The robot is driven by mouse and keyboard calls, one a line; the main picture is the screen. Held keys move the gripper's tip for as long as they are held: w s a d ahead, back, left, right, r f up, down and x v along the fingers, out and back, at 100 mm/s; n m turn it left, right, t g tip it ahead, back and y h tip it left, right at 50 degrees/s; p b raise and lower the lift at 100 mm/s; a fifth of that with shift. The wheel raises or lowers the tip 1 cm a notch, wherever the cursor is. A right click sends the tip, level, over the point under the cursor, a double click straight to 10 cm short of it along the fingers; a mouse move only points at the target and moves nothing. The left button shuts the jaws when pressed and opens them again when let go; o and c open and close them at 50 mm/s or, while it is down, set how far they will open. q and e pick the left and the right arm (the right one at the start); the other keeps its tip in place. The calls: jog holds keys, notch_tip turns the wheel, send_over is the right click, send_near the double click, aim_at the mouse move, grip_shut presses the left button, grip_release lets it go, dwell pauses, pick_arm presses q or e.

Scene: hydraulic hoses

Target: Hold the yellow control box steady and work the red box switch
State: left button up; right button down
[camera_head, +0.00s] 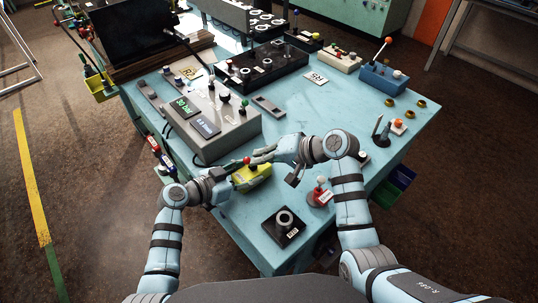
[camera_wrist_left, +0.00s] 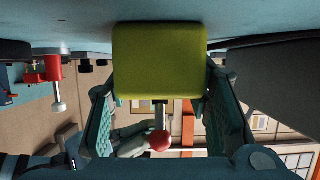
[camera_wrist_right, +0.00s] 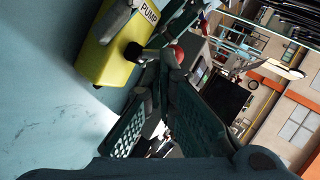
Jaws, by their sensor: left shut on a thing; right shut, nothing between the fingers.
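The yellow control box (camera_head: 254,177) sits on the blue table near its left edge. My left gripper (camera_head: 234,179) is shut on it; in the left wrist view the yellow box (camera_wrist_left: 160,60) is between the two fingers. A red ball-tipped switch (camera_head: 246,160) sticks out of the box, and the red ball also shows in the left wrist view (camera_wrist_left: 160,141). My right gripper (camera_head: 262,155) is shut and empty, its tips close by the switch. In the right wrist view the box (camera_wrist_right: 97,62) bears a PUMP label, and the fingers partly hide the red ball (camera_wrist_right: 179,54); contact is unclear.
A grey panel with displays (camera_head: 212,120) stands just behind the box. A black block with a ring (camera_head: 284,226) and a red-based lever (camera_head: 320,195) stand at the front. A blue lever box (camera_head: 382,79) stands at the back right. The table's middle right is mostly clear.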

jog(key=shift+r, duration=0.8)
pick_arm(q)
jog(key=o, duration=1.3)
pick_arm(e)
jog(key=s+v, duration=0.1)
jog(key=v, duration=1.2)
jog(key=shift+d+f, duration=0.2)
